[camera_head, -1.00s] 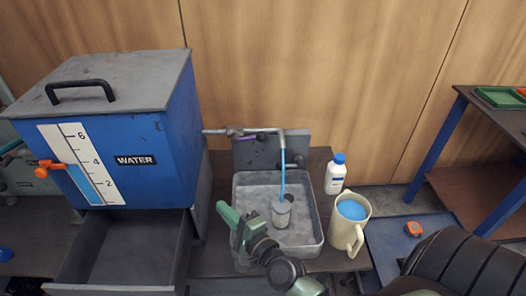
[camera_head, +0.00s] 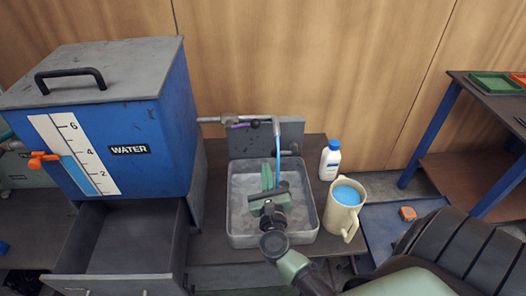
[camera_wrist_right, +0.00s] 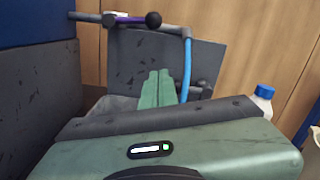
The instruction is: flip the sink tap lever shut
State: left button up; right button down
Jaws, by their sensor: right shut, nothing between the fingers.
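The tap lever (camera_head: 241,126) is purple with a black knob (camera_head: 255,124) at its right end. It lies along the grey tap pipe (camera_head: 215,120) at the back of the sink (camera_head: 236,241). The lever also shows in the right wrist view (camera_wrist_right: 130,20). A blue water stream (camera_head: 277,150) falls from the spout. My right gripper (camera_head: 267,166) is over the sink, its green fingers together and empty, pointing toward the backplate. In the right wrist view, its fingertips (camera_wrist_right: 159,75) are below the knob and apart from it. My left gripper is out of view.
A blue water tank (camera_head: 150,110) stands close on the left, above an open grey drawer (camera_head: 120,240). A white bottle (camera_head: 330,162) and a cream jug (camera_head: 343,212) of blue liquid stand right of the sink. The grey backplate (camera_head: 290,135) rises behind it.

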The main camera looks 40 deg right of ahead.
aim_at(243, 125)
jog(key=w+d+r+p, duration=0.3)
jog(key=w+d+r, duration=0.1)
jog(key=w, duration=0.5)
jog(key=shift+r+p, duration=0.15)
jog(key=shift+p, duration=0.15)
jog(key=shift+w, duration=0.15)
